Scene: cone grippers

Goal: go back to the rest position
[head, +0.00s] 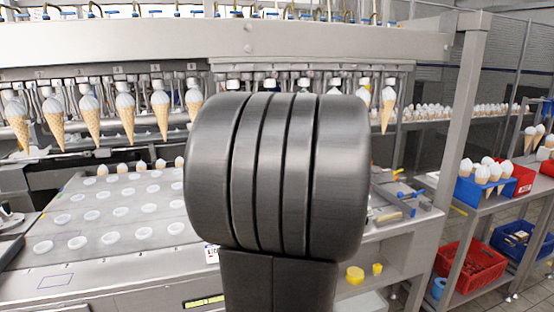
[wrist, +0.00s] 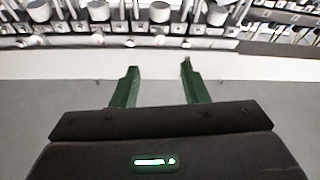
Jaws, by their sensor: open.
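My gripper (wrist: 158,70) shows in the wrist view with its two green fingers apart and nothing between them. Beyond the fingertips are a pale ledge and a row of metal machine parts. In the head view my gripper is not visible; a large dark rounded part of my own arm fills the middle and hides what is behind it.
Ice cream cones (head: 91,118) hang in a row from the machine (head: 130,50). A metal plate (head: 130,245) with several white-rimmed holes lies below them. At right, a blue holder (head: 466,192) with cones stands on a shelf above a red crate (head: 446,276) and a blue crate (head: 496,243).

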